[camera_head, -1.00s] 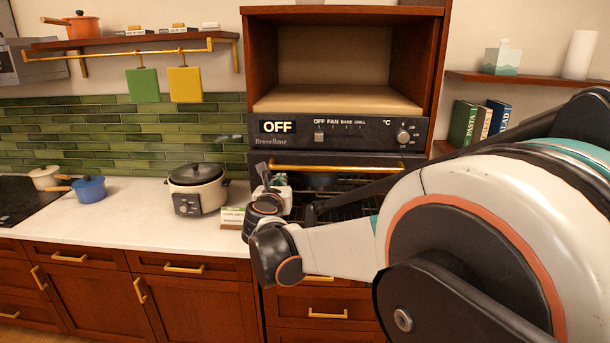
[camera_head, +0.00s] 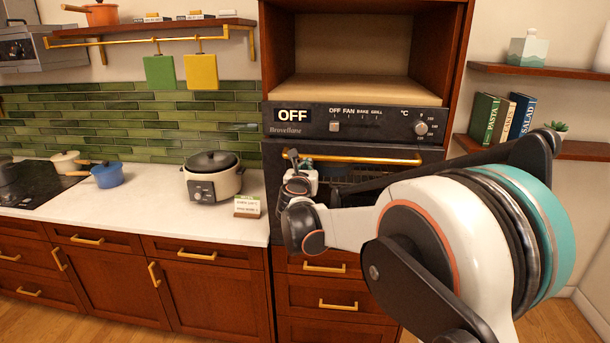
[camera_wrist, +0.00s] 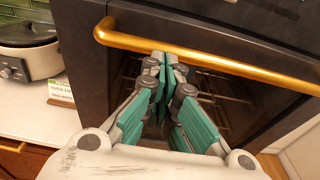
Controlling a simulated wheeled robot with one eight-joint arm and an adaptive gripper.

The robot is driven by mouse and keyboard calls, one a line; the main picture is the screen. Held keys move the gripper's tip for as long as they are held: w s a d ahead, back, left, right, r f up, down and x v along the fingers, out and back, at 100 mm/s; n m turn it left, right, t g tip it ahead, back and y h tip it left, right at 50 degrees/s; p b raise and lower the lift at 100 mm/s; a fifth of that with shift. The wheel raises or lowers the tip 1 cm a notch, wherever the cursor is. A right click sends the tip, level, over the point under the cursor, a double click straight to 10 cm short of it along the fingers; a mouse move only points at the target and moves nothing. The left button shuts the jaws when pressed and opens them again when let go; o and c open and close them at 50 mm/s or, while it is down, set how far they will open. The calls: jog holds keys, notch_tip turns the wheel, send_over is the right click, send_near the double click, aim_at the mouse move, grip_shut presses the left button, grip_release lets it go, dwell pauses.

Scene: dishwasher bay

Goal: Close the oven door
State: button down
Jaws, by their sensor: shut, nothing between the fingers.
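The black oven door (camera_head: 398,157) stands upright under the control panel, which reads OFF. It looks shut or nearly shut; my arm hides its lower part and I cannot tell if a small gap is left. Its brass handle (camera_head: 355,158) runs across the top. The wrist view shows the handle (camera_wrist: 220,66) and racks behind the dark glass. My gripper (camera_wrist: 166,60) is shut and empty, its fingertips at the handle's lower edge in front of the glass. I cannot tell if they touch. In the head view my gripper (camera_head: 294,158) is at the handle's left end.
A cream rice cooker (camera_head: 212,177) and a small sign (camera_head: 247,206) stand on the white counter (camera_head: 150,205), left of the oven. Drawers (camera_head: 325,290) are below the oven. A shelf with books (camera_head: 503,118) is at the right. Wooden floor shows at the lower right.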

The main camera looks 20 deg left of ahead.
aim_at(309, 156)
jog(key=shift+x, duration=1)
jog(key=w, duration=0.3)
jog(key=w+a+r, duration=0.1)
jog(key=shift+w, duration=0.2)
jog(key=shift+w+r+p, duration=0.2)
jog(key=shift+r+p, duration=0.1)
jog(key=shift+r, duration=0.1)
jog(key=shift+s+d+f, duration=0.1)
